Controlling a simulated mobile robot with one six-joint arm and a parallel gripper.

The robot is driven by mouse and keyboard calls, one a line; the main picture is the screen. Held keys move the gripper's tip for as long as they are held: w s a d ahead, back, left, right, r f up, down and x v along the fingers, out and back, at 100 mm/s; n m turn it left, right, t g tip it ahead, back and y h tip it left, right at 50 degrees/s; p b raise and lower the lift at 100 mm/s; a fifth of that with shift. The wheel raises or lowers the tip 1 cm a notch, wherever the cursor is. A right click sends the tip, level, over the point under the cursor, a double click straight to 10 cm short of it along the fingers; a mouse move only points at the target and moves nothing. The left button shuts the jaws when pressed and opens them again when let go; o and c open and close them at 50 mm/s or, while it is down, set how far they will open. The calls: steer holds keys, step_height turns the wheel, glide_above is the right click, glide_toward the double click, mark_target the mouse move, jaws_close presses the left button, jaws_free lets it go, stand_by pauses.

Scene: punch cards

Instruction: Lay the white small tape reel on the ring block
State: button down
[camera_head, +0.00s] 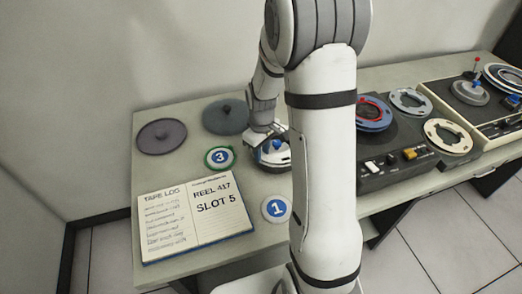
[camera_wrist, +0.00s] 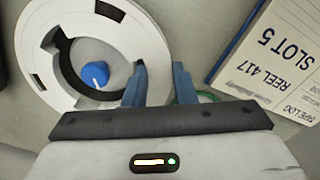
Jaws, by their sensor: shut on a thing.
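The white small tape reel (camera_wrist: 40,72) is a flat white ring with dark notches, near my gripper in the wrist view. It also shows in the head view (camera_head: 272,160), partly hidden by my arm. My gripper (camera_wrist: 160,82) is shut on the reel's rim, with one blue finger on each side of it. Through the reel's opening I see a grey round piece with a blue knob (camera_wrist: 95,74) and a dark curved edge. I cannot tell whether this grey piece is the ring block, or whether the reel touches it.
An open tape log (camera_head: 170,225) lies at the table's front left, by round badges 3 (camera_head: 219,157) and 1 (camera_head: 275,208). Two dark discs lie behind, one grey-purple (camera_head: 161,136), one blue-grey (camera_head: 225,116). Tape machines (camera_head: 395,160) with several reels stand right.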

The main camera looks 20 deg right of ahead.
steer(key=shift+f+b, duration=0.75)
steer(key=shift+f, duration=0.3)
steer(key=c, duration=1.1)
jaws_free()
steer(key=c, duration=0.4)
steer(key=shift+r+p, duration=3.15)
steer(key=shift+r, duration=1.45)
